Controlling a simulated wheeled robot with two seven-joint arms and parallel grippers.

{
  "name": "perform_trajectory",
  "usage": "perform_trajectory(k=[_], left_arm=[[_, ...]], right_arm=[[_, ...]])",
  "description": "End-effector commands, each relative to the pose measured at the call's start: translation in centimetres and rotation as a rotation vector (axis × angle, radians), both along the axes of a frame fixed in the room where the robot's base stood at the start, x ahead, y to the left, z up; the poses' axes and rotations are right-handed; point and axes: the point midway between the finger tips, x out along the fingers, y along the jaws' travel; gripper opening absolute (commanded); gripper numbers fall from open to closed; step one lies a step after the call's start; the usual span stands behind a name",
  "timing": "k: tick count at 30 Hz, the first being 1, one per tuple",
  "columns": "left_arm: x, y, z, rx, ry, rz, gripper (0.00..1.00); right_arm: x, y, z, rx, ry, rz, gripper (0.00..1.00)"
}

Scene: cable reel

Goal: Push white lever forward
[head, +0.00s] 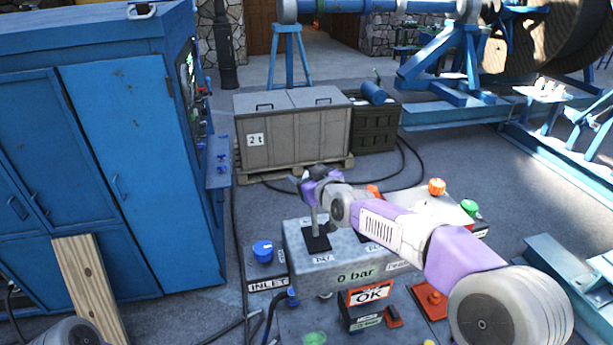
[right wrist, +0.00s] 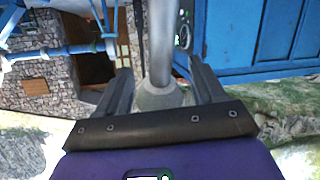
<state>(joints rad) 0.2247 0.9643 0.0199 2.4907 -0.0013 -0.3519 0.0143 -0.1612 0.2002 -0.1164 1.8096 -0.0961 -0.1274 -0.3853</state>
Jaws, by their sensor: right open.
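The light grey-white lever (head: 322,215) stands on a black plate (head: 316,241) on top of the grey control box (head: 345,276). My right arm reaches in from the lower right, and its gripper (head: 303,180) is at the upper part of the lever. In the right wrist view a pale lever shaft (right wrist: 160,45) with a wider rounded end stands between the two spread dark fingers of my right gripper (right wrist: 160,88). The gripper is open; I cannot tell whether a finger touches the shaft. My left gripper is out of view.
A blue cabinet (head: 130,160) stands at the left with a wooden plank (head: 88,285) against it. A blue knob (head: 262,250), an orange knob (head: 437,186) and a green knob (head: 469,208) surround the control box. A grey crate (head: 290,135) stands behind. Cables lie on the floor.

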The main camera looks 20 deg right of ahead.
Motion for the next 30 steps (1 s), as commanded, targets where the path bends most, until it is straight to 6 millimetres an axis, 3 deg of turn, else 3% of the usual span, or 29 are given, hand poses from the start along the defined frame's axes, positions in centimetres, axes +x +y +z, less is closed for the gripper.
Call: perform_trajectory(k=[15, 30], left_arm=[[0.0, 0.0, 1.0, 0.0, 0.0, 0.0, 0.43], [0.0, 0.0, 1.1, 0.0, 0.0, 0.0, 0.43]], right_arm=[[-6.2, -1.0, 2.0, 0.001, -0.002, 0.0, 0.69], [-7.1, -1.1, 2.0, 0.0, 0.0, 0.0, 0.69]])
